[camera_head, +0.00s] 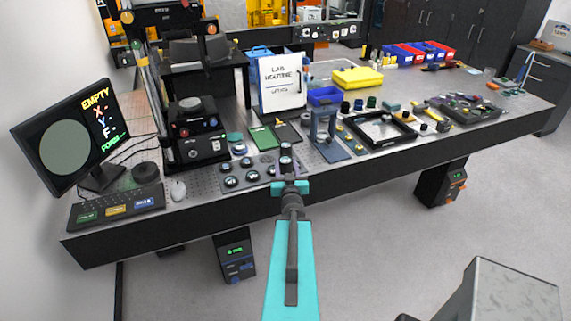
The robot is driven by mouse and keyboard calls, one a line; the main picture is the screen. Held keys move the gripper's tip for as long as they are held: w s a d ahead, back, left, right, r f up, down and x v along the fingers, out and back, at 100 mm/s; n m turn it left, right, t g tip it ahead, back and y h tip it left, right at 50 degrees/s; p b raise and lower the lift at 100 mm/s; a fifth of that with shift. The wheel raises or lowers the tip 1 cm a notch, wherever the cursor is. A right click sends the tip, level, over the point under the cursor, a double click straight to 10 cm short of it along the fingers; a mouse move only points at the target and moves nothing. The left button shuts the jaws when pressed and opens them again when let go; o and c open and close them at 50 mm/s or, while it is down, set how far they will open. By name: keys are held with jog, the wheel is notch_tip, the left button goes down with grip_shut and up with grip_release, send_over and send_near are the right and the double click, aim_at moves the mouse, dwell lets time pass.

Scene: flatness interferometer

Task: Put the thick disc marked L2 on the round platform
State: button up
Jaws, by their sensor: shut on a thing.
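The round platform (190,103) is the grey round top of a black instrument (193,145) at the left of the bench. No disc shows on it. Several round discs (231,181) with pale tops sit in a dark tray (225,191) at the front of the bench. Their marks are too small to read, so I cannot tell which is L2. My gripper (286,160) is over the right side of this tray, right of and nearer than the platform. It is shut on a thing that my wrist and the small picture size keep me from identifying.
A monitor (66,147) at the left reads "EMPTY" beside a grey circle. A white lab routine board (282,85) stands behind the tray. A blue-grey stand (324,135) is close right of my gripper.

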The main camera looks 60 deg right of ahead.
jog(key=w+a+r+n+t+y+b, duration=0.2)
jog(key=w+a+r, duration=0.1)
jog(key=w+a, duration=0.65)
jog(key=w+a+r+n+t+y+b, duration=0.25)
jog(key=w+a, duration=0.45)
jog(key=w, duration=0.5)
jog(key=w+a+r+n+t+y+b, duration=0.1)
jog(key=w+a+r+y+b, duration=0.2)
jog(key=w+a, duration=0.6)
jog(key=w+a+r+n+y+b, duration=0.1)
jog(key=w+a+r+y+b, duration=0.1)
jog(key=a, duration=1)
jog(key=w+a+r+n+t+y+b, duration=0.1)
jog(key=w+a+r, duration=0.3)
jog(key=a, duration=0.8)
jog(key=w+a+r+n+t+y+b, duration=0.1)
jog(key=w+a+r+n+y+b, duration=0.1)
jog(key=a, duration=1)
jog(key=w+r+n+y, duration=0.1)
jog(key=w+r+y, duration=0.1)
jog(key=w, duration=0.1)
jog(key=shift+w+a+b, duration=0.2)
jog(key=shift+a+b, duration=0.1)
